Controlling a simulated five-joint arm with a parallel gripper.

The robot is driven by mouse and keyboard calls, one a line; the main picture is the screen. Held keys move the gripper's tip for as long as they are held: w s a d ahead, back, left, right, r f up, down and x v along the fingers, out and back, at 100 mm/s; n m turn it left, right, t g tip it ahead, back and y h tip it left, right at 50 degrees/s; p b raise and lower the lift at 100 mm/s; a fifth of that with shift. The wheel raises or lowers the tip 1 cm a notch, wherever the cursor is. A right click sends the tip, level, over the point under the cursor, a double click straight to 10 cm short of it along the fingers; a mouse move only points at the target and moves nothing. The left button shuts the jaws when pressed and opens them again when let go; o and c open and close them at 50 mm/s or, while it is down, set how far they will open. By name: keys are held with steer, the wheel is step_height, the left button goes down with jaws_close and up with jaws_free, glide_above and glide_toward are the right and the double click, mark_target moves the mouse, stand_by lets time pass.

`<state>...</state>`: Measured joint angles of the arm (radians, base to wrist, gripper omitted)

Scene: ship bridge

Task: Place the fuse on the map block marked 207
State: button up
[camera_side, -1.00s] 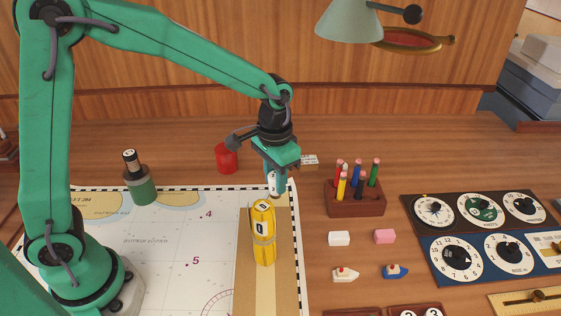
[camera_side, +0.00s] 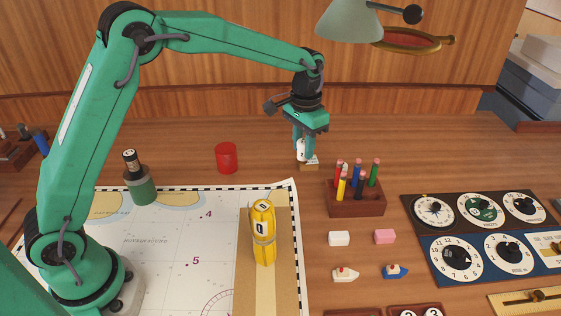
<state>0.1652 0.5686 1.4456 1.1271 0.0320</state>
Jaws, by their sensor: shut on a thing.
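The fuse (camera_side: 301,150) is a small white piece with dark marking. My gripper (camera_side: 304,156) is shut on it and points down, behind the chart's upper right corner. A small tan block (camera_side: 310,167) with a pale top is directly below the fuse, partly covered by my gripper. I take it for the map block, but its number cannot be read here. The fuse's lower end is at or just above the block; I cannot tell whether they touch.
A pen block (camera_side: 345,205) with several colored pens stands close, right and in front of my gripper. A red cylinder (camera_side: 227,159) and a dark green bottle (camera_side: 140,184) stand to the left. A lamp (camera_side: 348,22) hangs above right.

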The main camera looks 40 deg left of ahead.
glide_above(308, 163)
steer(key=shift+w+a+f, duration=0.2)
steer(key=shift+w+a, duration=0.4)
steer(key=shift+w, duration=0.15)
steer(key=shift+f, duration=0.1)
steer(key=shift+f, duration=3.9)
steer(key=shift+f, duration=0.15)
steer(key=o, duration=1)
